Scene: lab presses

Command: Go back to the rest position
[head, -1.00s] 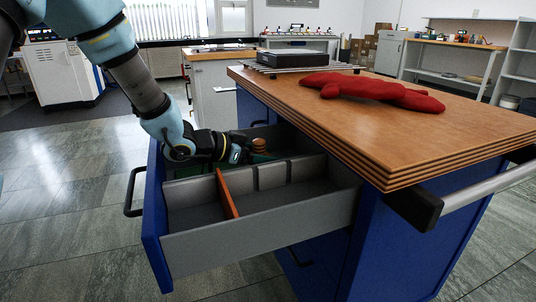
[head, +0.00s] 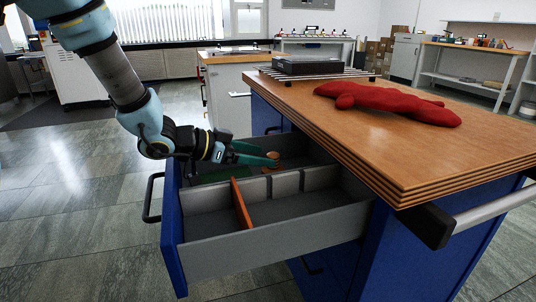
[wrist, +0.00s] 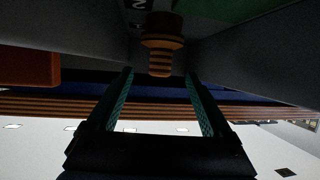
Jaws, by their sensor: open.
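My gripper (head: 262,157) reaches over the open drawer (head: 278,252) from the left, its green fingers above the rear compartment. In the wrist view my gripper (wrist: 160,90) has its two fingers spread apart with nothing between them.
An orange divider (head: 241,203) splits the drawer. The wooden worktop (head: 420,150) overhangs at the right, with a red cloth-like item (head: 388,102) and a dark box on a rack (head: 308,66) on it. A green piece (head: 212,176) lies in the drawer. Open floor is at the left.

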